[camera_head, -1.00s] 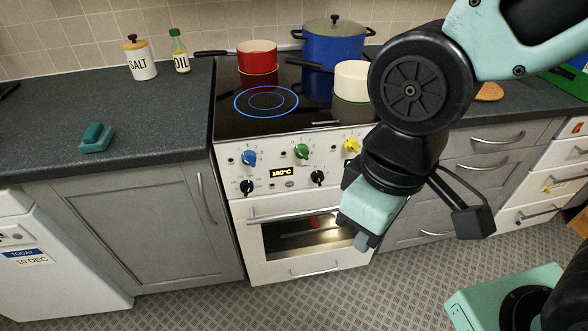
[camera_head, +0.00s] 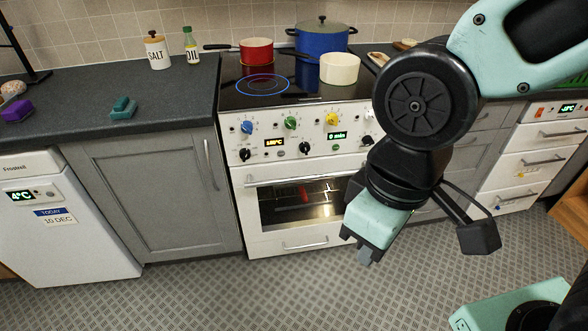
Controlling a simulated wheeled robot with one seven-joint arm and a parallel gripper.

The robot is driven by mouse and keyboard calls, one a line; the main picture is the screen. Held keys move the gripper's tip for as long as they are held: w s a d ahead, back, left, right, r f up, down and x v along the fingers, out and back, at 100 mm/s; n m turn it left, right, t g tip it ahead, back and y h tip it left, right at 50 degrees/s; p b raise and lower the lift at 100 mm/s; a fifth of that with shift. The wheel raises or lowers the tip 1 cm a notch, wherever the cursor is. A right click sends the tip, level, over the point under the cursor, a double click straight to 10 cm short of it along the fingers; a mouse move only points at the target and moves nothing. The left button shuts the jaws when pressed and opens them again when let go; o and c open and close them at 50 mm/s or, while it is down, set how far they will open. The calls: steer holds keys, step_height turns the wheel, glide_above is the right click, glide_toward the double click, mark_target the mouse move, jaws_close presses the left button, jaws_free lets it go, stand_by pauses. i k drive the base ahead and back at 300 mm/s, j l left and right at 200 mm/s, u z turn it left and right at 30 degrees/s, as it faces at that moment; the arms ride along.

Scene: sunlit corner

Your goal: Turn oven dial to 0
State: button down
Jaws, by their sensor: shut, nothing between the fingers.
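The white oven (camera_head: 251,222) stands in the middle, with its door shut and its inside lit. Its panel has a left black dial (camera_head: 244,155) and a middle black dial (camera_head: 304,148) on either side of an orange display (camera_head: 275,142). A further black dial (camera_head: 367,140) is at the right, beside my arm. The dials' marks are too small to read, and I cannot tell which one sets the oven. My gripper (camera_head: 366,257) is shut and empty, pointing down in front of the oven's lower right, apart from the dials.
Blue (camera_head: 247,127), green (camera_head: 291,122) and yellow (camera_head: 332,119) knobs line the panel top. A red pan (camera_head: 256,52), blue pot (camera_head: 322,40) and cream pan (camera_head: 340,69) stand on the hob, which has a glowing blue ring. The floor before the oven is clear.

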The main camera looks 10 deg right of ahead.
mark_target(244, 153)
steer(key=i+j+u, duration=0.2)
steer(key=j, duration=0.15)
steer(key=i+j+u, duration=0.15)
steer(key=j, duration=0.2)
steer(key=i+j+u, duration=0.2)
steer(key=j, duration=0.15)
